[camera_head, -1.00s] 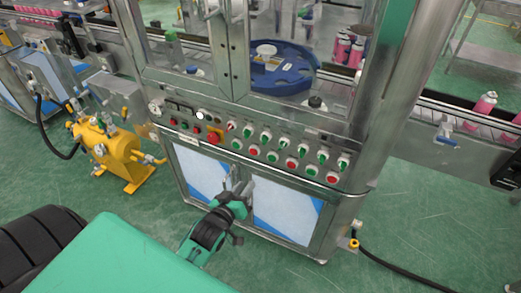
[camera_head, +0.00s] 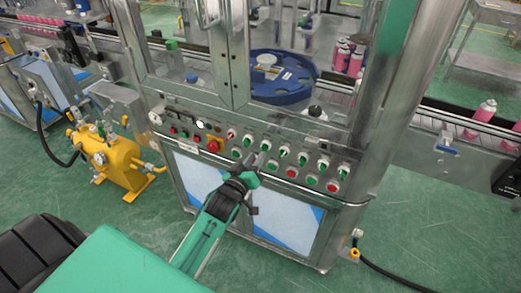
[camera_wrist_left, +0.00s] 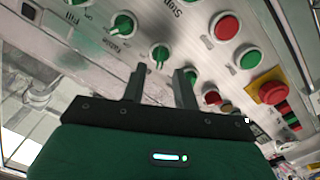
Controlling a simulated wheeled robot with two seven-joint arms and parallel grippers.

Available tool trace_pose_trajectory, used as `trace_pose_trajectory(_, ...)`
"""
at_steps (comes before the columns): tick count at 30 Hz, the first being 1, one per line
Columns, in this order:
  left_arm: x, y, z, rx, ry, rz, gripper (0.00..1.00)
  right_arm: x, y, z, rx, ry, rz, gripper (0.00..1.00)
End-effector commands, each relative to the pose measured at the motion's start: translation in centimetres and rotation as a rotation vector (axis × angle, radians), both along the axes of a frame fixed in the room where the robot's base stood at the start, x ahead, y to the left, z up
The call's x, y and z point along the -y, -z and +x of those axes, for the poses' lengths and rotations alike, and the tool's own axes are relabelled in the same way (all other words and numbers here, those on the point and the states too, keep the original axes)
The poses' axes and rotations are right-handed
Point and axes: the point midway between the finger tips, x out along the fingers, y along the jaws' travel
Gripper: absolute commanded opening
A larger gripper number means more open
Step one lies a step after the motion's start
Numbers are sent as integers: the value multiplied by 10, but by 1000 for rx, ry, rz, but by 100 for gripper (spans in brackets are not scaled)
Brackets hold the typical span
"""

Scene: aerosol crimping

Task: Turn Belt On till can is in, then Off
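My left gripper (camera_head: 260,164) is raised in front of the control panel (camera_head: 226,132), at the lower row of its buttons and knobs. In the left wrist view its two fingers (camera_wrist_left: 160,75) are apart with nothing between them, and a green knob (camera_wrist_left: 160,55) shows just beyond the tips. Contact cannot be judged. Pink cans (camera_head: 485,112) stand on the conveyor belt (camera_head: 455,127) at right. A blue star wheel (camera_head: 284,92) sits inside the cabinet. My right gripper is not in view.
A red button on a yellow base (camera_head: 214,146) is left of the gripper; it also shows in the wrist view (camera_wrist_left: 272,92). A yellow pump (camera_head: 112,160) stands on the floor at left. The steel cabinet post (camera_head: 385,110) rises right of the panel.

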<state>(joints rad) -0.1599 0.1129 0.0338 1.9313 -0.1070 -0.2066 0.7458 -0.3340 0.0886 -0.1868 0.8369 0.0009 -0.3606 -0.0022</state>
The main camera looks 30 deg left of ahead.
Motion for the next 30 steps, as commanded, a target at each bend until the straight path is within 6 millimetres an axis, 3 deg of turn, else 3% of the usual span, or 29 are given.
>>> trace_pose_trajectory(3, -1, -1, 18, 1, -1, 1, 30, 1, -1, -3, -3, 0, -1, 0)
trace_pose_trajectory(9, -1, 0, 36, 0, 0, 1, 30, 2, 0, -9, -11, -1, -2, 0)
trace_pose_trajectory(20, -1, 0, 41, -1, 1, 1, 30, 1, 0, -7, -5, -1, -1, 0)
trace_pose_trajectory(21, -1, 0, 41, -1, 1, 1, 28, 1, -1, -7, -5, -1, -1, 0)
trace_pose_trajectory(25, -2, 0, 41, -1, 1, 1, 2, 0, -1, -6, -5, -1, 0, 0)
trace_pose_trajectory(30, -2, 0, 40, -1, 1, 1, 0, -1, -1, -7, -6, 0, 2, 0)
